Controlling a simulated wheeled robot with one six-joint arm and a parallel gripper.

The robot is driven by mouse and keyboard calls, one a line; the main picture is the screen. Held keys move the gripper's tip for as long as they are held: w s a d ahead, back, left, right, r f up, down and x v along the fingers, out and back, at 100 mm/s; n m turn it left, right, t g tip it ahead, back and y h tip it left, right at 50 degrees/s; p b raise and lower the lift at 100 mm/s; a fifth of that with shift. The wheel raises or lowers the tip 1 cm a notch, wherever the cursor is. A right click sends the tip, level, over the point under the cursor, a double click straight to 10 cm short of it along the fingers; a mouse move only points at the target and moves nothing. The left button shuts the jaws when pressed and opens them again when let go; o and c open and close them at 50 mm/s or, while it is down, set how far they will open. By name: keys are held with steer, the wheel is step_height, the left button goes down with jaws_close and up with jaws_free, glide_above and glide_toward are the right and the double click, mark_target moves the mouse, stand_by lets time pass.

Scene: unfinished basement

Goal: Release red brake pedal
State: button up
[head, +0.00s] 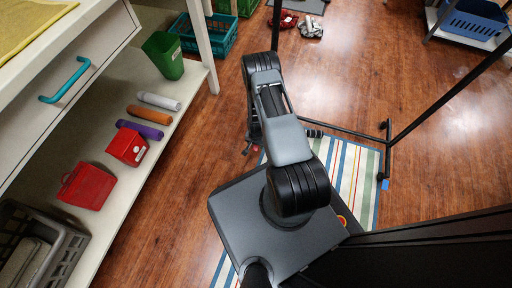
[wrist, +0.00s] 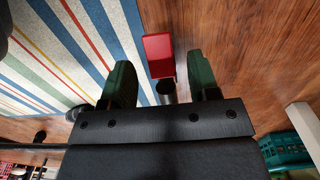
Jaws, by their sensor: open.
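The red brake pedal (wrist: 158,54) shows in the wrist view as a flat red plate, with a dark round part and a pale cylinder below it. My gripper (wrist: 160,82) is open, with one dark green finger on each side of the pedal's line. The pedal appears between and slightly beyond the fingertips, apart from both. In the head view, a small red spot (head: 256,148) shows beside my arm; I cannot tell whether it is the pedal. My arm hides most of my gripper there.
A striped rug (head: 358,180) lies under a black metal rack frame (head: 352,133). A white shelf unit (head: 190,88) with red bins and coloured rolls stands at the left. A teal crate (head: 220,38) is at the back. Wood floor is clear between shelf and arm.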

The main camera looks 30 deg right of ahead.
steer(key=shift+f, duration=0.95)
steer(key=shift+r, duration=0.1)
steer(key=c, duration=0.9)
